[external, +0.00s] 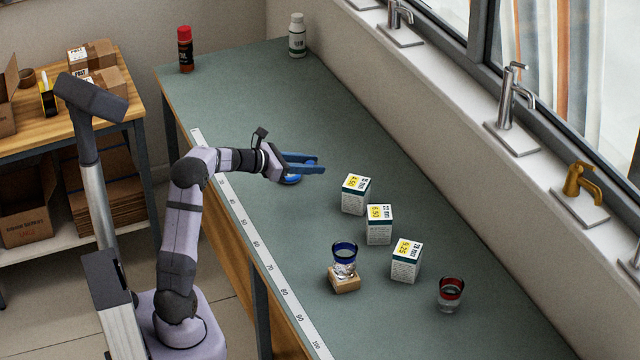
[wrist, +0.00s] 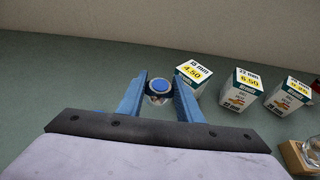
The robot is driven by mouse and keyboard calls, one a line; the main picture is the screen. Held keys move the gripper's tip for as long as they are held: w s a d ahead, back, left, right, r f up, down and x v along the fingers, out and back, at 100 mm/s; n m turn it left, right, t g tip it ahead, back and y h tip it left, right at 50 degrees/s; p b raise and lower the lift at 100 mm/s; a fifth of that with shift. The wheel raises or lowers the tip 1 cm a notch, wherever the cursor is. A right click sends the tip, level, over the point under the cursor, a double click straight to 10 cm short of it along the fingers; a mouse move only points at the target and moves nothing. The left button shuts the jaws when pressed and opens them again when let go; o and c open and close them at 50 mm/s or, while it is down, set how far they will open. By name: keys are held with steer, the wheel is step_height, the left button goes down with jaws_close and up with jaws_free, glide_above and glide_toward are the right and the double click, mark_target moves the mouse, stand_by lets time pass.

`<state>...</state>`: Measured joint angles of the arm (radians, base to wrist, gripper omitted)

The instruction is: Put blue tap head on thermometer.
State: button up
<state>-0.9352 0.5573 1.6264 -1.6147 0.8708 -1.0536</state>
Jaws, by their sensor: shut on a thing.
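My gripper (wrist: 158,82) is shut on a round piece with a flat blue top and a pale body, which looks like the blue tap head (wrist: 158,85). I see no clear thermometer. A white strip with numbers up to 100 (external: 257,247) runs along the bench's near edge and looks like a ruler.
Several small price-marked boxes (external: 379,225) stand right of my gripper. A blue-banded clear cup (external: 344,258) stands on a wooden block (external: 344,284). A red-banded cup (external: 451,294) stands farther right. A red-capped can (external: 185,50) and white bottle (external: 297,36) stand at the far end.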

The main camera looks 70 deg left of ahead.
steer(key=s+a+r+n+g+y, duration=0.2)
steer(key=a+n+y, duration=0.45)
steer(key=a, duration=0.55)
steer(key=shift+m+y, duration=0.25)
steer(key=shift+w+d+f+b, duration=0.1)
steer(key=shift+f+b, duration=0.35)
steer(key=shift+f, duration=1.95)
steer(key=shift+w+f+b, duration=0.1)
steer(key=shift+f+b, duration=0.35)
steer(key=shift+f, duration=1.95)
steer(key=shift+f, duration=0.2)
steer(key=o, duration=1)
steer(key=shift+o, duration=0.2)
steer(key=shift+r, duration=0.25)
steer(key=b+v, duration=0.1)
steer(key=v, duration=1.1)
steer(key=shift+s+f+b, duration=0.1)
steer(key=shift+f+b, duration=0.05)
steer(key=shift+b, duration=0.25)
